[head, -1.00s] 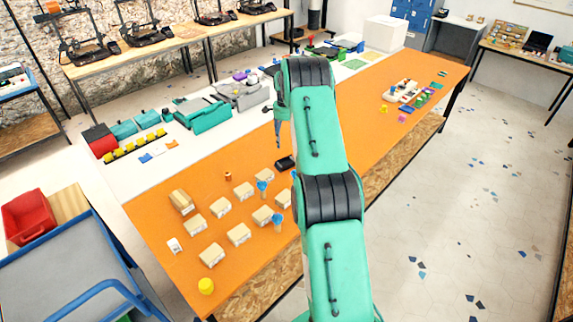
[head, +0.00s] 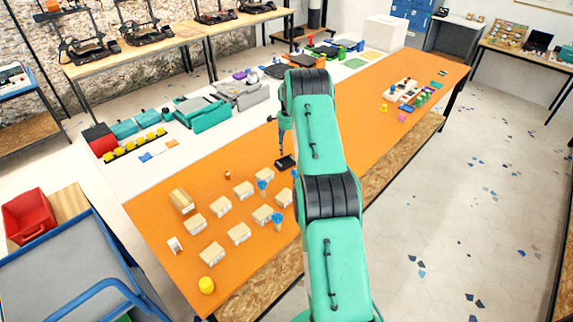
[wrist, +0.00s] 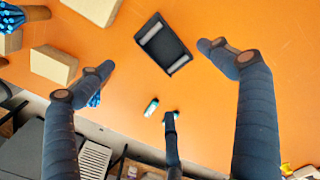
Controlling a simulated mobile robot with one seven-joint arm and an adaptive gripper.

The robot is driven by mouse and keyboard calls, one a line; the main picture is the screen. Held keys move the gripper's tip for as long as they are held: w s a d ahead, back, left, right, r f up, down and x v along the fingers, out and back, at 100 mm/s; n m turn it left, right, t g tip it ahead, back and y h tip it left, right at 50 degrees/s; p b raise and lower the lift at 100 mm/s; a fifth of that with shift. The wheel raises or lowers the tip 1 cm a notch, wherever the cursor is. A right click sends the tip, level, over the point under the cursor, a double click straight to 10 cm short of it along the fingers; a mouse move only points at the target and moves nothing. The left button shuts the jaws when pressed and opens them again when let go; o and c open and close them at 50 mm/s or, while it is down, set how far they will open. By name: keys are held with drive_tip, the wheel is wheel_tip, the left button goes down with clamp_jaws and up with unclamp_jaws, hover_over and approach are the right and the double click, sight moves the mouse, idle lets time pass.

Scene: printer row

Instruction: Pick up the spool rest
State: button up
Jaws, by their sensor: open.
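The spool rest, apparently the small black tray with two pale grey rollers or bars (wrist: 176,46), lies on the orange table top. In the head view it is a small dark block (head: 288,164) just left of my arm. My gripper (wrist: 158,62) is open and empty, its dark fingers spread, with the spool rest beyond and between the tips in the wrist view. In the head view my gripper (head: 281,148) hangs fingers down just above the spool rest, partly hidden behind my arm. I cannot tell the exact gap; no contact shows.
Several beige boxes (head: 239,234) and blue-topped items (head: 277,220) stand left of and nearer than the spool rest. A small pale-and-teal item (wrist: 151,107) lies near it in the wrist view. The orange surface to its right (head: 350,120) is mostly clear.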

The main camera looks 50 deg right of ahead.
approach(288, 160)
drive_tip(key=shift+s+a+f, duration=0.25)
drive_tip(key=shift+s+a, duration=0.4)
drive_tip(key=shift+a, duration=0.05)
drive_tip(key=shift+s+a+f, duration=0.25)
drive_tip(key=shift+s+a, duration=0.4)
drive_tip(key=shift+a, duration=0.05)
drive_tip(key=shift+f, duration=0.1)
drive_tip(key=shift+f, duration=2.55)
drive_tip(key=c, duration=1.6)
